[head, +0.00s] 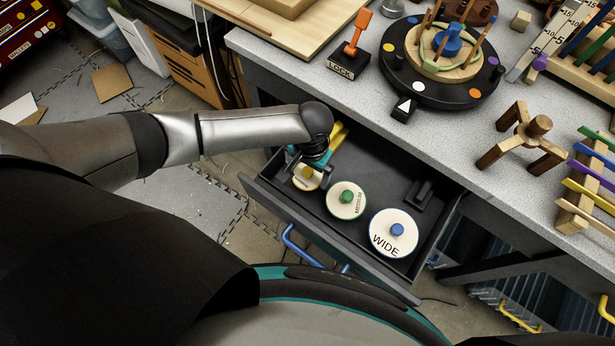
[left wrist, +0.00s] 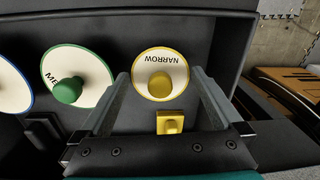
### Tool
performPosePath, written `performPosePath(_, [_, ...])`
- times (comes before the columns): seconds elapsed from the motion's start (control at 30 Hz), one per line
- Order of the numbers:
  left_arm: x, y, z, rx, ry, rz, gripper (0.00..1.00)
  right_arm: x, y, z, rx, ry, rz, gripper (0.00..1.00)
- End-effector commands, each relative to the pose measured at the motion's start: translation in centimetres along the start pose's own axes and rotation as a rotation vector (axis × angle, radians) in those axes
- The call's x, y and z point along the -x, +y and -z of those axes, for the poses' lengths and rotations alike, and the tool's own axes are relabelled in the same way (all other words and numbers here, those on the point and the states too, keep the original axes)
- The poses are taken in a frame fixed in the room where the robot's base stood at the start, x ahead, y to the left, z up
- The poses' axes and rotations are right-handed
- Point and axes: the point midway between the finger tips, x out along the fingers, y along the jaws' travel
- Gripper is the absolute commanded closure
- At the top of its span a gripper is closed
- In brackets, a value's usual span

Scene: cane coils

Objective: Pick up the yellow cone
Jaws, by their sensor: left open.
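The yellow cone shows as a round cream disc with a yellow rim and a yellow knob, marked NARROW. It lies in the open drawer at its left end in the head view (head: 304,180), partly covered by my left gripper. In the left wrist view the yellow cone (left wrist: 161,66) shows whole, near and between the tips of the two fingers. My left gripper (head: 312,166) is open and empty over that end of the drawer; its fingers also show in the left wrist view (left wrist: 160,80). I cannot tell its exact height above the cone. My right gripper is not in view.
The drawer (head: 373,263) also holds a green-knobbed disc (head: 346,200) marked MEDIUM and a blue-knobbed disc (head: 394,233) marked WIDE. A yellow block (left wrist: 170,122) sits close to the cone. The grey worktop (head: 462,134) above carries a LOCK lever (head: 349,62) and a black turntable (head: 440,90).

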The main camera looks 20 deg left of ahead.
Motion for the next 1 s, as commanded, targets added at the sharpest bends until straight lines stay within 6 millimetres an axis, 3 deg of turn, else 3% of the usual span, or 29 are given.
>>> performPosePath(0.1, [-1.44,-0.02,0.08,0.0,0.001,0.001,0.0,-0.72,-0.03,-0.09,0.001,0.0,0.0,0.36])
performPosePath(0.4, [-1.58,-0.01,0.09,-0.001,0.002,0.0,0.02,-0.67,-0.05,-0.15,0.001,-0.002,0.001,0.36])
performPosePath(1.0, [-1.56,-0.02,0.1,0.0,0.002,0.0,0.7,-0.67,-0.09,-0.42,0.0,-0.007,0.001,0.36])
